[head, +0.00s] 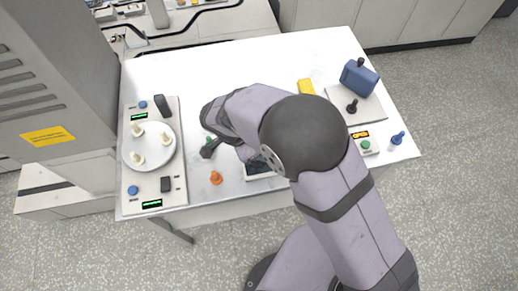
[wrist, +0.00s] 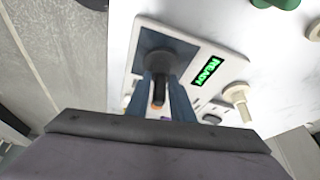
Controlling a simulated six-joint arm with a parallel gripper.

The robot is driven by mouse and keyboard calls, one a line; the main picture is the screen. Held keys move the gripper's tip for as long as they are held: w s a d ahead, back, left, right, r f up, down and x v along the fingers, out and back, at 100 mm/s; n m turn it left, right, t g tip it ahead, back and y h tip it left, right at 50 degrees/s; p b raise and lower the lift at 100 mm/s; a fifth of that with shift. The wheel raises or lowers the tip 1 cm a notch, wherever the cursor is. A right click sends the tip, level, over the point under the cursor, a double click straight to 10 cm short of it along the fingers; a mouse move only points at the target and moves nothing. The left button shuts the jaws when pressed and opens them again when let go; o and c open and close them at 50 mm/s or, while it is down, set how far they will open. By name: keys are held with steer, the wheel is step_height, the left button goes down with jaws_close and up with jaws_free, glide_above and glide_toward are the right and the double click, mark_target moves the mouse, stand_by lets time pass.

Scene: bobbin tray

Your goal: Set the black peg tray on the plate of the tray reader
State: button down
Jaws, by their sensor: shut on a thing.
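In the wrist view my gripper (wrist: 165,88) is shut on the upright black peg of a dark, blue-grey square tray (wrist: 148,42). The tray lies over a white device, which I take for the tray reader (wrist: 232,68). The tray hides the reader's plate, and I cannot tell whether tray and plate touch. In the head view a white-edged device (head: 262,176) with a dark area shows at the table's front, partly covered by my arm. My fingertips are hidden there.
A panel (head: 176,200) with a round plate of cream pegs stands on the left. An orange peg (head: 216,178) stands near the front edge. A blue block (head: 358,80), a yellow piece (head: 306,87) and a blue peg (head: 398,138) are on the right. The back middle is clear.

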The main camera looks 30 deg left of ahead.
steer(key=c, duration=1.5)
jaws_free()
steer(key=shift+o, duration=0.2)
steer(key=shift+r, duration=0.1)
steer(key=shift+b+v, duration=1.15)
steer(key=shift+v, duration=2.5)
steer(key=w+d+n+g, duration=0.1)
steer(key=w+d, duration=0.2)
steer(key=d, duration=0.3)
steer(key=w+d+r+n+g, duration=0.1)
steer(key=w+d, duration=0.2)
steer(key=d, duration=0.3)
steer(key=w+d+n+g, duration=0.1)
steer(key=w+d, duration=0.1)
steer(key=d, duration=0.4)
steer(key=s+d+n+y, duration=0.1)
steer(key=s+d+n, duration=0.1)
steer(key=d, duration=0.8)
steer(key=s+d+n+y, duration=0.1)
steer(key=s+d, duration=0.3)
steer(key=d, duration=0.6)
steer(key=shift+d+f+n+g+y, duration=0.2)
steer(key=shift+n+g+y, duration=0.1)
steer(key=shift+n+g, duration=0.1)
